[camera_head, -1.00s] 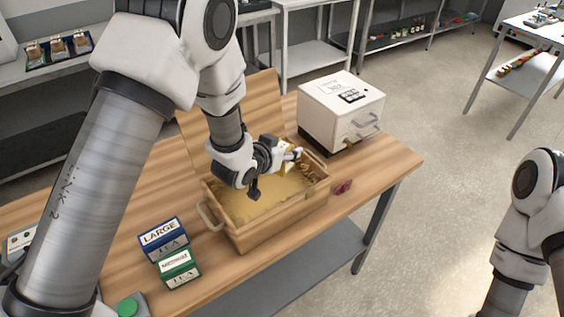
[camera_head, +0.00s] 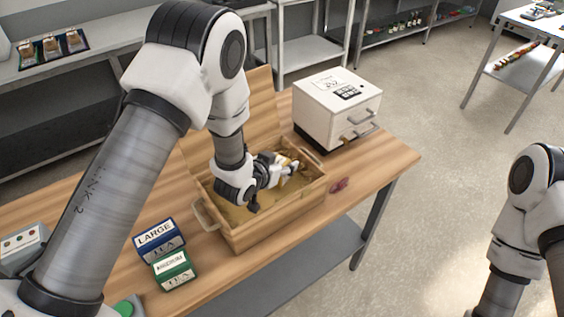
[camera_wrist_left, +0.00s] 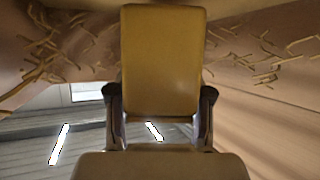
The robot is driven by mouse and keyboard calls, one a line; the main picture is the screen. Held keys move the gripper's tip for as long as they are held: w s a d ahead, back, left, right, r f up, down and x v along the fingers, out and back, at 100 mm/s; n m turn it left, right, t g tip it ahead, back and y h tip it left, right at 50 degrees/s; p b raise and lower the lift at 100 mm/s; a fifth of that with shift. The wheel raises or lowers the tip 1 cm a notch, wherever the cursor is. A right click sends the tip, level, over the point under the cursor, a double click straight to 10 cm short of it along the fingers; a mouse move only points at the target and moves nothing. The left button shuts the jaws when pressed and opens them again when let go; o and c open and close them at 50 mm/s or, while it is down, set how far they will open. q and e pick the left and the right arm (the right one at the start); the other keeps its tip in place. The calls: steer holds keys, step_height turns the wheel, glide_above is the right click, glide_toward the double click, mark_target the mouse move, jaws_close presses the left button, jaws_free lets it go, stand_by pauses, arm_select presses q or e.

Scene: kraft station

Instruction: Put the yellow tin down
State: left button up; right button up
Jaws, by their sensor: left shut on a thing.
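The yellow tin (camera_wrist_left: 162,60) is held between the two fingers of my left gripper (camera_wrist_left: 160,98) in the left wrist view. In the head view my left gripper (camera_head: 291,168) reaches down inside the open wooden crate (camera_head: 278,222), toward its right end. The tin is mostly hidden there by the gripper. Straw-like shreds show around the tin in the wrist view. I cannot tell whether the tin touches the crate floor. My right arm shows at the right edge of the head view, its gripper out of frame.
A blue tea box (camera_head: 158,239) and a green tea box (camera_head: 174,270) stand left of the crate on the wooden table (camera_head: 375,165). A white box with handles (camera_head: 337,108) stands behind, to the right. A dark red mark or item (camera_head: 338,186) is near the crate's right end.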

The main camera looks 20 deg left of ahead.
arm_select(q)
steer(key=o, duration=1.3)
steer(key=shift+r, duration=0.1)
steer(key=shift+s, duration=0.15)
steer(key=shift+r, duration=0.15)
steer(key=shift+r+p, duration=0.55)
steer(key=shift+p, duration=0.15)
steer(key=shift+b+v, duration=2.15)
steer(key=shift+v, duration=3.8)
